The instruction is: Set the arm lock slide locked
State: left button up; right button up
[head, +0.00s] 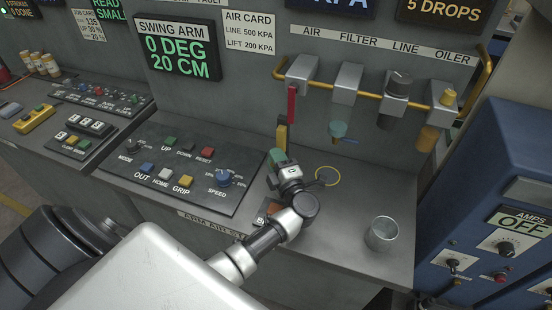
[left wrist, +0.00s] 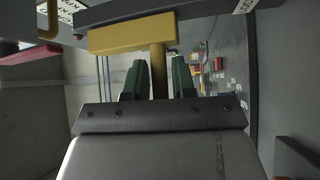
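I cannot pick out the arm lock slide for certain. A yellow block (head: 281,137) hangs below a red bar (head: 291,104) under the first air-line unit. In the left wrist view a yellow crossbar (left wrist: 130,33) with a yellow stem (left wrist: 158,70) lies ahead of my left gripper (left wrist: 158,82). Its two green fingers stand apart, one each side of the stem, with small visible gaps. In the head view my left gripper (head: 277,157) is just below the yellow block. A small orange-marked plate (head: 267,211) at the bench edge is partly hidden by my arm. My right gripper is not seen.
A button panel (head: 185,165) lies left of my gripper. A metal cup (head: 381,234) and a yellow ring (head: 327,175) are on the bench to the right. A yellow pipe (head: 350,94) with other fittings runs above. A blue cabinet (head: 500,190) bounds the right side.

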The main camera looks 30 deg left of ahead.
pick_arm(q)
grip_shut()
jog(key=shift+r, duration=0.1)
notch_tip(320, 180, up, 5)
jog(key=p, duration=0.4)
jog(key=shift+o, duration=1.8)
grip_release()
